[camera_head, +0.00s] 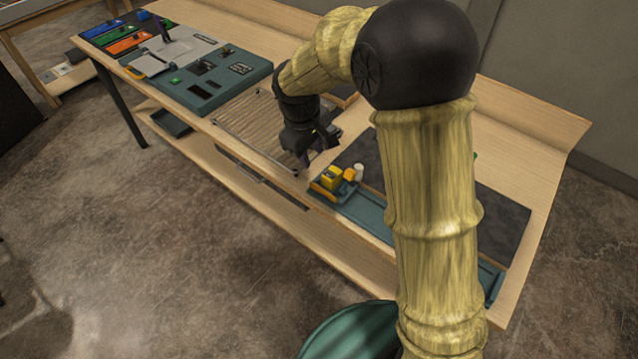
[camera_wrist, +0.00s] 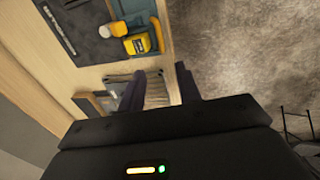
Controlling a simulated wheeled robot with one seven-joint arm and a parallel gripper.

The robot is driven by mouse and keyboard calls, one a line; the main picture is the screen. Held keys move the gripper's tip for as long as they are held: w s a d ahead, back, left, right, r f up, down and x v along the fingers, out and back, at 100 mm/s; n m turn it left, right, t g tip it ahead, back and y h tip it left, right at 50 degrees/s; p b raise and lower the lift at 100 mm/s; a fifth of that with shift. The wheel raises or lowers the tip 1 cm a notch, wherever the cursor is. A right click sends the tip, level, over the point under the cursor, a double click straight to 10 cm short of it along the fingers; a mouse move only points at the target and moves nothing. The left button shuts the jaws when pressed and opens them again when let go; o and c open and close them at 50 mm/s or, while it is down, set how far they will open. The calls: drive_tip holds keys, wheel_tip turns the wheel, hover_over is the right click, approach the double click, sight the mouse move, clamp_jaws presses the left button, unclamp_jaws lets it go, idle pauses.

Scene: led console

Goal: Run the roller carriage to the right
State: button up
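No part is clearly identifiable as the roller carriage. A light grey plate with a dark upright piece (camera_head: 172,52) lies near the console at the bench's left end and may be it. A ribbed wooden panel (camera_head: 245,128) is set in the bench to the right of the teal console (camera_head: 215,88). My gripper (camera_head: 312,158) hangs over the right end of this panel, pointing down, well apart from the grey plate. In the wrist view, my gripper (camera_wrist: 160,90) has its two dark fingers apart with nothing between them. Part of the ribbed panel shows beyond them.
A yellow block (camera_head: 331,178), an orange piece (camera_head: 349,174) and a white cylinder (camera_head: 359,171) stand close to my gripper, by a teal tray (camera_head: 368,212). A dark mat (camera_head: 500,215) lies further right. Blue, green and orange strips (camera_head: 128,42) lie at the far left.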

sight(320, 188)
drive_tip(key=f+p, duration=0.1)
drive_tip(key=f, duration=0.4)
drive_tip(key=w+d+f+p, duration=0.1)
drive_tip(key=f, duration=0.4)
drive_tip(key=w+f, duration=0.1)
drive_tip(key=f, duration=0.4)
drive_tip(key=shift+w+d+f+p, duration=0.1)
drive_tip(key=shift+d+p, duration=0.25)
drive_tip(key=shift+p, duration=0.05)
clamp_jaws()
